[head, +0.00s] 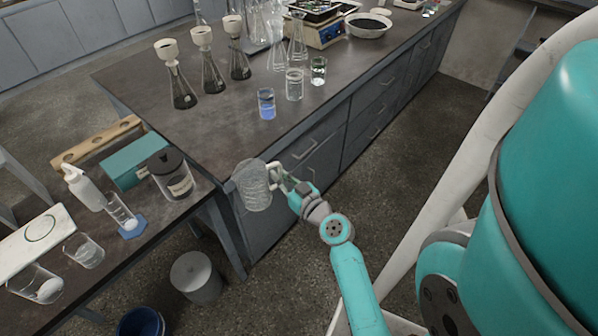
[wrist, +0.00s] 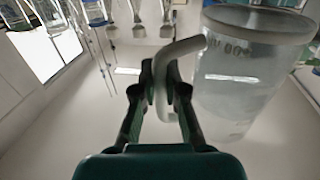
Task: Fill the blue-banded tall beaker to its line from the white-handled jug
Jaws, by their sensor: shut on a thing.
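The clear jug (head: 252,187) with a white handle (head: 275,174) is held in the air off the corner of the dark bench, roughly upright. My gripper (head: 284,184) is shut on the handle. In the wrist view the fingers (wrist: 166,90) close around the white handle, and the jug's frosted body (wrist: 235,75) is on the right. How much liquid it holds is unclear. A tall beaker with blue in its lower part (head: 267,104) stands on the bench near its front edge, up and right of the jug. Its fill line is too small to make out.
Two more beakers (head: 294,85) (head: 319,71) stand behind the blue one. Flasks with funnels (head: 209,73) stand further left. A lower side table holds a lidded jar (head: 171,174), a wash bottle (head: 82,187) and several beakers. A grey bin (head: 196,277) stands on the floor.

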